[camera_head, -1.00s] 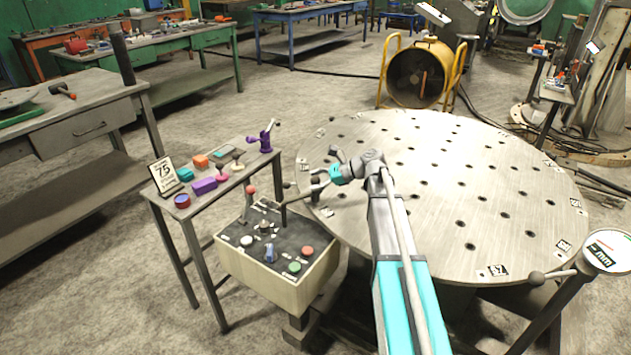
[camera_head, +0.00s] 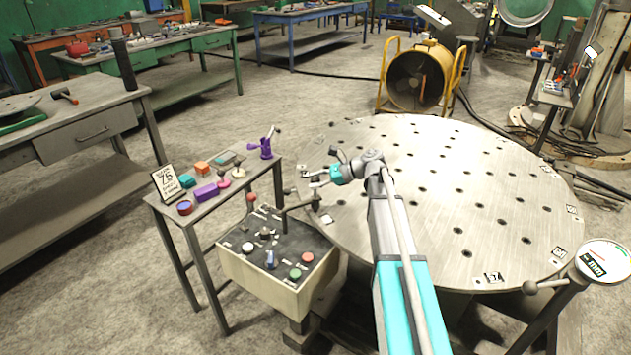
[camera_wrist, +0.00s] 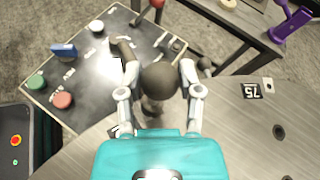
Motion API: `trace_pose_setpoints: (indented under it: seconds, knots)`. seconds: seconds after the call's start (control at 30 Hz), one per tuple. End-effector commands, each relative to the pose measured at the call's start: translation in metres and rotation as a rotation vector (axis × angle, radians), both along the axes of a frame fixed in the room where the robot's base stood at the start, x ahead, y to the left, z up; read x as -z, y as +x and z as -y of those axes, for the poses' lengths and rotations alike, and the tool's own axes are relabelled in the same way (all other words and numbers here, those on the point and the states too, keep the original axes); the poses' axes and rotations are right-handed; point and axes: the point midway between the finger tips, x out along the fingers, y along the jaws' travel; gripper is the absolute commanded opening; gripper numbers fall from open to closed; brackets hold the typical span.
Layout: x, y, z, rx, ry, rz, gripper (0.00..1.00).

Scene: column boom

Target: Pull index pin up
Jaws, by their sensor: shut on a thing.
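The index pin's knob (camera_wrist: 160,81) is a dark round ball between my gripper's two fingers in the wrist view. Its dark stem shows partly below the ball, near the rim of the round plate. My gripper (camera_head: 322,179) is shut on it at the left rim of the round plate (camera_head: 425,235) in the head view. The pin's lower end is hidden, so I cannot tell how far it sticks out.
A control box (camera_head: 280,285) with buttons and levers stands left of the plate; one dark lever knob lies close to my gripper. A narrow table (camera_head: 230,205) with coloured blocks stands beyond. A gauge (camera_head: 603,261) stands at right.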

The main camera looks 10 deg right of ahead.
Motion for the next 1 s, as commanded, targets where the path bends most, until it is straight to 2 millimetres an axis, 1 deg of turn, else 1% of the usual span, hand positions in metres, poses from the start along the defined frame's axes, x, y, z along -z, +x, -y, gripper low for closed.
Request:
trace_pose_setpoints:
  seconds: [0.03, 0.07, 0.37, 0.4, 0.57, 0.6, 1.0]
  knots:
    - [-0.0048, 0.0002, -0.0007, 0.0, 0.002, 0.0, 0.0]
    - [-0.0053, 0.0002, -0.0007, -0.001, 0.003, 0.001, 0.0]
    - [-0.0056, 0.0013, -0.0008, 0.001, 0.007, 0.003, 0.0]
    - [-0.0057, 0.0015, -0.0007, 0.002, 0.007, 0.003, 0.48]
    - [-0.0053, 0.0013, -0.0004, 0.002, 0.004, 0.002, 0.78]
    - [-0.005, 0.0011, -0.0003, 0.002, 0.004, 0.002, 0.81]
    - [-0.0035, 0.0002, -0.0002, 0.001, 0.002, 0.001, 0.81]
